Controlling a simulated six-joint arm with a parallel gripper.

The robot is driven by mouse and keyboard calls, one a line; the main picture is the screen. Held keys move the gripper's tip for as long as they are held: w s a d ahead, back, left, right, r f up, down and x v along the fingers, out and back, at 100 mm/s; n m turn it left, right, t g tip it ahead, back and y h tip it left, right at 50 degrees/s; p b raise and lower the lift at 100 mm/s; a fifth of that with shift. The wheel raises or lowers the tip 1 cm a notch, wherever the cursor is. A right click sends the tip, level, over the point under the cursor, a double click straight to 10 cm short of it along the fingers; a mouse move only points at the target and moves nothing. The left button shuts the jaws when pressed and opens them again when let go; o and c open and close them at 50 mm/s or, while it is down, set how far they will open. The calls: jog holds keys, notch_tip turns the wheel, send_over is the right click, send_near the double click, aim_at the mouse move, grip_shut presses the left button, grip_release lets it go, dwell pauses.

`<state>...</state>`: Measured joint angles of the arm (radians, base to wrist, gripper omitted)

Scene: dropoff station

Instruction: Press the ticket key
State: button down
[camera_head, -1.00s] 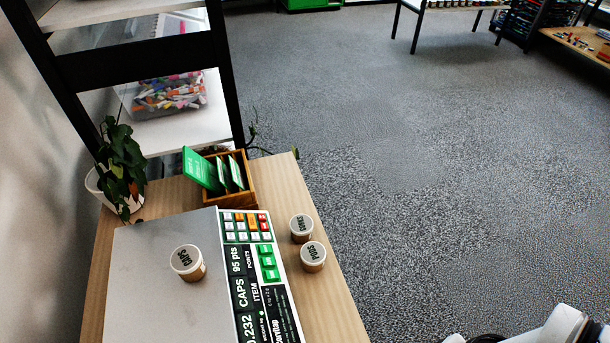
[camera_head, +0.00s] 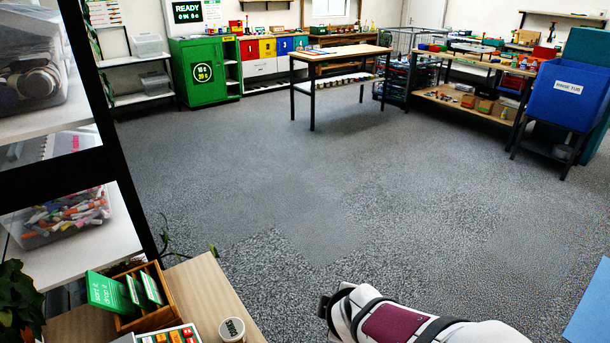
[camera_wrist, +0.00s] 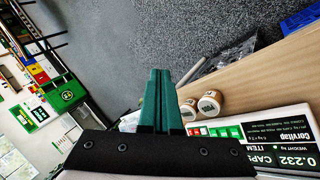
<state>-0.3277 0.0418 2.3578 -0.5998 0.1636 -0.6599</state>
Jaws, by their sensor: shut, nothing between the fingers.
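The scale (camera_wrist: 284,155) lies at the right of the wrist view, its panel reading 0.232, CAPS and ITEM. Its keys (camera_wrist: 225,131) run toward the fingers; I cannot read which one is the ticket key. In the head view only the far end of the keypad (camera_head: 172,336) shows at the bottom edge, with white, orange and red keys. My gripper (camera_wrist: 160,72) has its two green fingers shut together with nothing between them. In the wrist view it points past the keys and touches nothing I can see.
Two lidded tubs (camera_wrist: 211,102) stand on the wooden counter (camera_wrist: 262,83) beside the keys. One tub also shows in the head view (camera_head: 232,330). A wooden box (camera_head: 165,309) of green cards stands behind the keypad. A plant (camera_head: 18,300) is at left. Open floor lies beyond.

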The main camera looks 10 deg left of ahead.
jog(key=s+a+f+n+g+y, duration=0.1)
jog(key=a+n+y, duration=0.3)
jog(key=a+n, duration=0.5)
jog(key=s+a+f+n+g+y, duration=0.2)
jog(key=s+a+f+n+y, duration=0.1)
jog(key=a+n, duration=0.6)
jog(key=shift+s+a+f+g+y, duration=0.45)
jog(key=shift+a+y, duration=0.35)
jog(key=shift+a, duration=1.6)
jog(key=shift+w, duration=0.1)
jog(key=shift+s+a+f, duration=0.4)
jog(key=shift+f, duration=0.95)
jog(key=shift+s+a+f, duration=0.45)
jog(key=shift+f, duration=0.9)
jog(key=shift+s+a+f, duration=0.4)
jog(key=shift+f, duration=0.95)
jog(key=shift+s+a+f, duration=0.1)
jog(key=shift+f, duration=0.3)
